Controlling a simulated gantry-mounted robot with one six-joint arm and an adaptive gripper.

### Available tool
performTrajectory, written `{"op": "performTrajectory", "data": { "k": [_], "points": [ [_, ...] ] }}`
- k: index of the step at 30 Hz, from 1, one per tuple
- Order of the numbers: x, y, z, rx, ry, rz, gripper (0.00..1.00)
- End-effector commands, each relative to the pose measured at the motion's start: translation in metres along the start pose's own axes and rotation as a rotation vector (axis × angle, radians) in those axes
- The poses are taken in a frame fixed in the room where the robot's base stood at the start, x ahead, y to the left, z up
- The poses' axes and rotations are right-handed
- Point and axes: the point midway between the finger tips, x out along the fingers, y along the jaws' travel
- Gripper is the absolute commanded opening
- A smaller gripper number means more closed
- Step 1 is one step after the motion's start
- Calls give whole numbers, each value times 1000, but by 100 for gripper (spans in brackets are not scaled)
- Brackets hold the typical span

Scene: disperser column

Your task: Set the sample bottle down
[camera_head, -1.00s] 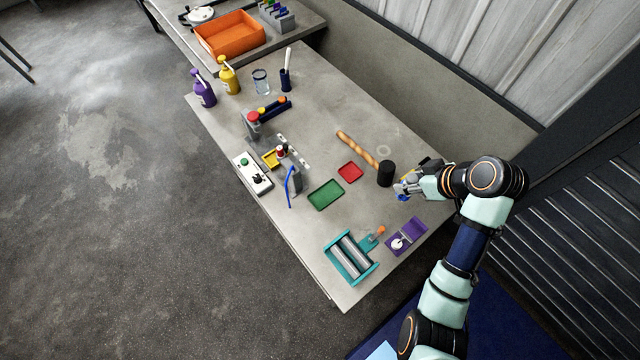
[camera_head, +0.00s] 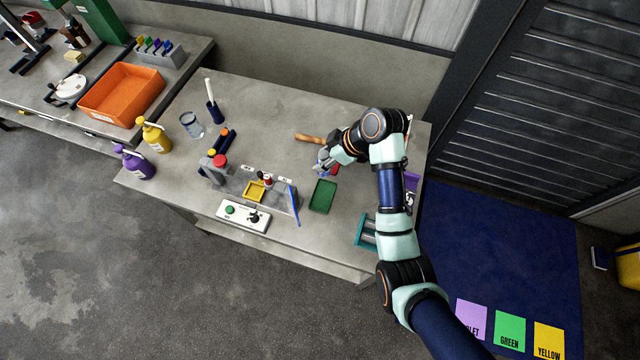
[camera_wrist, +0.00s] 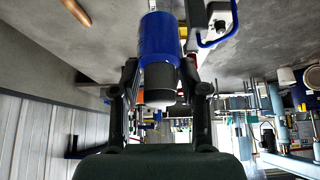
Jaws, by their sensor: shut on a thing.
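The sample bottle (camera_wrist: 160,38) shows in the wrist view as a blue cylinder with a dark band and a grey end towards my palm. My gripper (camera_wrist: 160,80) is shut on it, one finger on each side. In the head view my gripper (camera_head: 321,163) is over the table, beside the red tray (camera_head: 335,169) and just above the green tray (camera_head: 323,196) in the picture. The bottle is small there and mostly hidden by my gripper. I cannot tell whether its base touches anything.
A control box (camera_head: 243,216), yellow tray (camera_head: 254,190) and blue upright rod (camera_head: 295,205) stand to the left. A teal roller device (camera_head: 366,232) and purple tray (camera_head: 411,182) are partly hidden by my arm. A wooden rod (camera_head: 310,139) lies behind. Bare table shows at the back centre.

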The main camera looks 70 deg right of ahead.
Motion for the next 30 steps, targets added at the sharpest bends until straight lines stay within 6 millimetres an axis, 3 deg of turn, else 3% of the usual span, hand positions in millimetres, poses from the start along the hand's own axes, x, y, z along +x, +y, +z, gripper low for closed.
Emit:
{"op": "performTrajectory", "data": {
  "k": [6, 12, 19, 26, 30],
  "points": [
    [63, -1, 41, 4, -3, -5, 6],
    [103, -1, 66, 1, -2, -1, 6],
    [112, 0, 72, 1, 0, 0, 6],
    [144, 0, 92, 1, -1, -2, 6],
    [146, 0, 94, 0, 0, 0, 6]
  ]
}}
